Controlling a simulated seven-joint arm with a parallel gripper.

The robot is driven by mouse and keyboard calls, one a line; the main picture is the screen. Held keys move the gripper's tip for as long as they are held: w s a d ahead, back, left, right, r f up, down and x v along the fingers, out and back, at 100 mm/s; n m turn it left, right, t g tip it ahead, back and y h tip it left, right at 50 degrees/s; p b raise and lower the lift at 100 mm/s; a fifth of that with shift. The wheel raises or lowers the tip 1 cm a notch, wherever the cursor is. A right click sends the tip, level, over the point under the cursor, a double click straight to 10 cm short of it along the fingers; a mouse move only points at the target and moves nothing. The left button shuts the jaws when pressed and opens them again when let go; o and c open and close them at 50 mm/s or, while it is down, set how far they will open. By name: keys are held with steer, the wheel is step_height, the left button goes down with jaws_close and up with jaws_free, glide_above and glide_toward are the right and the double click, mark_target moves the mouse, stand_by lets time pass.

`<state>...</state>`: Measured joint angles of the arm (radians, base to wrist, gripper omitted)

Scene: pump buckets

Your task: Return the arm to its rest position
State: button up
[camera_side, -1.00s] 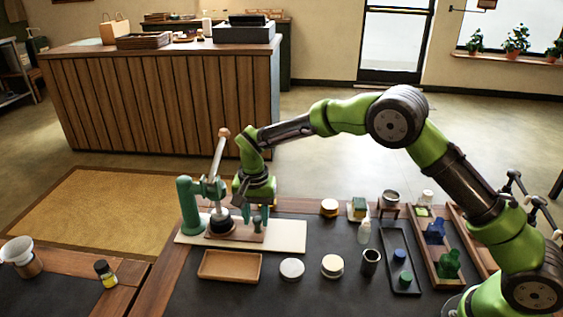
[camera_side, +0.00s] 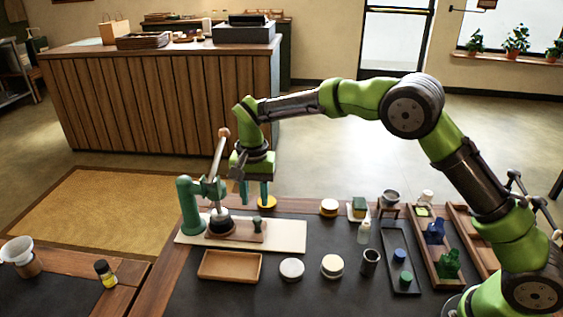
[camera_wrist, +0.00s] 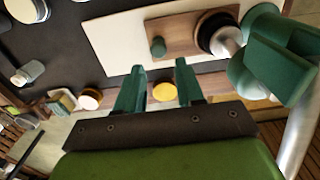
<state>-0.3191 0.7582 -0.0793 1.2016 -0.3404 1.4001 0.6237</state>
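My gripper (camera_side: 257,197) hangs above the back edge of the white board (camera_side: 288,233), fingers pointing down. In the wrist view its two teal fingers (camera_wrist: 159,70) stand apart with nothing between their tips. A green lever press (camera_side: 190,205) with a raised handle stands on the board to the left of my gripper. A small green knob (camera_side: 257,229) stands on the press's brown base, below my fingers, and they are clear of it. It also shows in the wrist view (camera_wrist: 158,46).
A yellow disc (camera_side: 267,203) sits behind the board. A brown tray (camera_side: 229,266), a white round lid (camera_side: 291,269), a cream-topped jar (camera_side: 332,266) and a black cup (camera_side: 370,262) stand in front and right. Trays (camera_side: 404,285) lie below my arm. Space above the table is free.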

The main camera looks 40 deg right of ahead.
steer(key=shift+w+n, duration=0.1)
steer(key=shift+n, duration=0.2)
steer(key=shift+s+d+f+n, duration=0.1)
steer(key=shift+s+f+n, duration=0.35)
steer(key=shift+f, duration=0.3)
steer(key=s+d+r+n+t, duration=0.1)
steer(key=s+d+r+t, duration=0.1)
steer(key=s+r, duration=0.3)
steer(key=s+d+r+n+t+y, duration=0.1)
steer(key=s+d+r, duration=0.4)
steer(key=s, duration=0.8)
steer(key=s+d+r+n+t+y, duration=0.1)
steer(key=s+d+r+t, duration=0.2)
steer(key=s+r, duration=0.3)
steer(key=s+t, duration=0.1)
steer(key=s, duration=0.1)
steer(key=shift+s+d, duration=0.4)
